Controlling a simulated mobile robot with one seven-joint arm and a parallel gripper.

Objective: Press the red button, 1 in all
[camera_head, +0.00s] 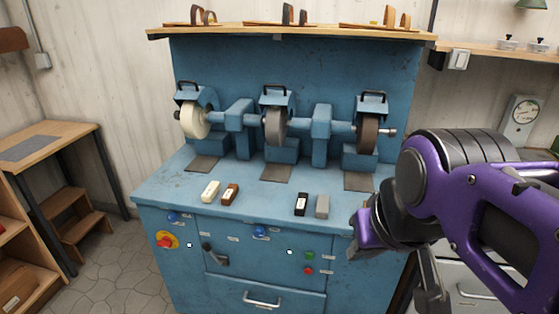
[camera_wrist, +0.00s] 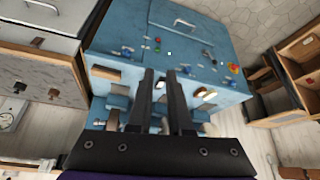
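The small red button (camera_head: 308,270) is on the front of the blue grinding machine (camera_head: 150,201), right of centre, just below a green button (camera_head: 309,255). In the wrist view the red button (camera_wrist: 157,40) shows beyond the fingertips, beside the green one. A larger red knob on a yellow disc (camera_head: 165,241) is at the front's left end. My gripper (camera_wrist: 160,72) has its two dark fingers a little apart, with nothing held between them. In the head view it hangs at the right, in front of the machine's right end and apart from the button.
Blue knobs (camera_head: 260,231) and a black lever (camera_head: 214,254) are on the same front, above a drawer handle (camera_head: 262,299). Several small blocks lie on the top near the edge, below the grinding wheels (camera_head: 275,127). A wooden table (camera_head: 47,134) stands at the left.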

